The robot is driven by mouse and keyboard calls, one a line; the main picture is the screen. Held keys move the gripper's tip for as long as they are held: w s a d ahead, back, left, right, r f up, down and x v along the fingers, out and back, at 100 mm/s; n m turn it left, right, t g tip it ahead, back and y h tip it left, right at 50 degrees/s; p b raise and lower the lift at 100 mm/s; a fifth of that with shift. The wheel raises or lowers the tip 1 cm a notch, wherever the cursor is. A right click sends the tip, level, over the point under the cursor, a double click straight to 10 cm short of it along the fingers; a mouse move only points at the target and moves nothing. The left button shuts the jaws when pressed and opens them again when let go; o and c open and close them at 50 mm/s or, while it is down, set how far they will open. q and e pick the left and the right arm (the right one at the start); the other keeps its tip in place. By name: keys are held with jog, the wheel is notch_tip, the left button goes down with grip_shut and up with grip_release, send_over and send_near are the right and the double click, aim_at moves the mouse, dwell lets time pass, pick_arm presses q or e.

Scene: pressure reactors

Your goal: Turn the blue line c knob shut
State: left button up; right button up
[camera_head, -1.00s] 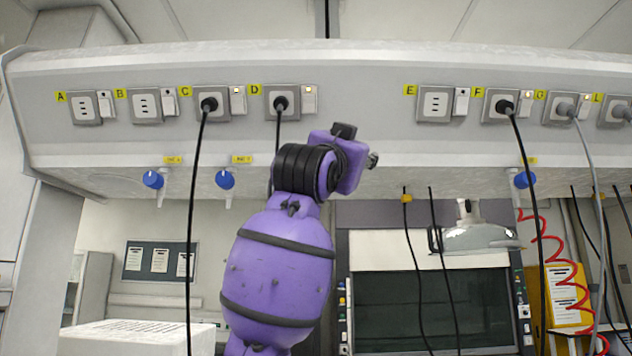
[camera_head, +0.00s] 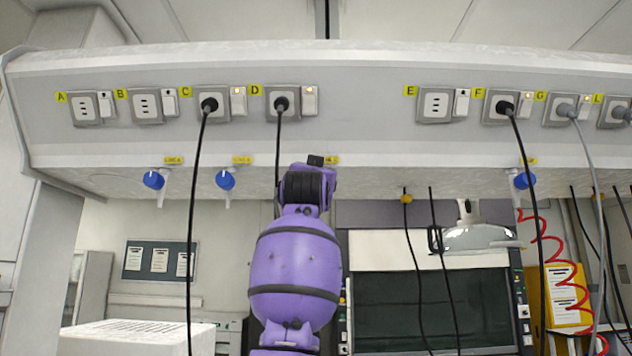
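The yellow label of a third line (camera_head: 331,160) shows on the front edge of the overhead panel; its lettering is too small to read surely. The blue line c knob does not show; the black wrist of one of my purple arms (camera_head: 296,262) covers the spot under this label. The arm rises from the bottom middle, and I cannot tell which arm it is. Its gripper is hidden behind the wrist, so whether it touches a knob does not show. My other gripper is out of view.
Blue knobs of line A (camera_head: 153,180) and line B (camera_head: 225,180) hang left of the arm; another blue knob (camera_head: 524,180) hangs at right. A black cable (camera_head: 195,230) hangs left of the arm. Sockets (camera_head: 283,102) line the panel. A lamp (camera_head: 478,238) hangs at right.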

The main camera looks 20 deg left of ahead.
pick_arm(q)
jog(key=shift+w, duration=0.25)
jog(key=c, duration=1)
